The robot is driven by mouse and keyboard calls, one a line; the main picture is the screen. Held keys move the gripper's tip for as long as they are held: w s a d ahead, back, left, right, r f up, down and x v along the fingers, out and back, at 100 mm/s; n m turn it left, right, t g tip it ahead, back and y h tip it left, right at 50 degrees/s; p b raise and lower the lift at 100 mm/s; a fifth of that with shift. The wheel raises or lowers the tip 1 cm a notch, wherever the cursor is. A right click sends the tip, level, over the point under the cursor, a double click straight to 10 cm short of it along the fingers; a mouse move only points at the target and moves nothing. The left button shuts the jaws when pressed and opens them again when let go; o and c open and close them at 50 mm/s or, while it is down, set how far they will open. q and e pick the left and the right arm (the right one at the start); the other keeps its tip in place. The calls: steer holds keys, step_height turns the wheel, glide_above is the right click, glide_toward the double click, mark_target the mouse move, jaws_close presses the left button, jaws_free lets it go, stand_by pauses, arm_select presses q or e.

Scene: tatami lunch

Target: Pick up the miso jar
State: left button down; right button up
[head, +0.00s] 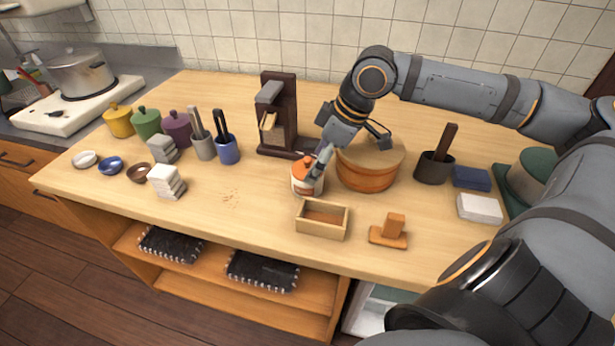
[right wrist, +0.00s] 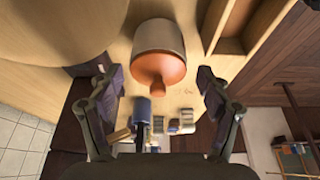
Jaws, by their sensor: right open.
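The miso jar is a white jar with an orange lid (head: 305,184), upright on the wooden counter in front of the wooden tub. My right gripper (head: 322,166) reaches in from the right, close at the jar's right side and partly covering it. In the right wrist view, the jar (right wrist: 159,40) appears at upper middle with its orange lid toward the camera. The two fingers of my right gripper (right wrist: 158,82) are spread apart on either side of the lid, and nothing is clamped. My left gripper is in neither view.
A round wooden tub (head: 367,180) stands right behind the jar. An open wooden box (head: 322,233) sits in front, with a brown wooden block (head: 389,233) to its right. A dark wooden stand (head: 290,125) is behind left. Bare counter lies left of the jar.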

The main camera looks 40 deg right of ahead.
steer(key=p, duration=0.4)
steer(key=shift+w+a+f+p, duration=0.1)
steer(key=shift+w+a+p, duration=0.1)
steer(key=shift+p, duration=0.15)
steer(key=shift+w+f+b, duration=0.1)
steer(key=shift+f+b, duration=0.55)
steer(key=shift+f, duration=0.2)
steer(key=shift+b+x, duration=0.5)
steer(key=shift+x, duration=1.05)
steer(key=shift+w+a+r, duration=0.15)
steer(key=shift+w, duration=0.05)
steer(key=shift+c, duration=0.5)
steer(key=c, duration=1.2)
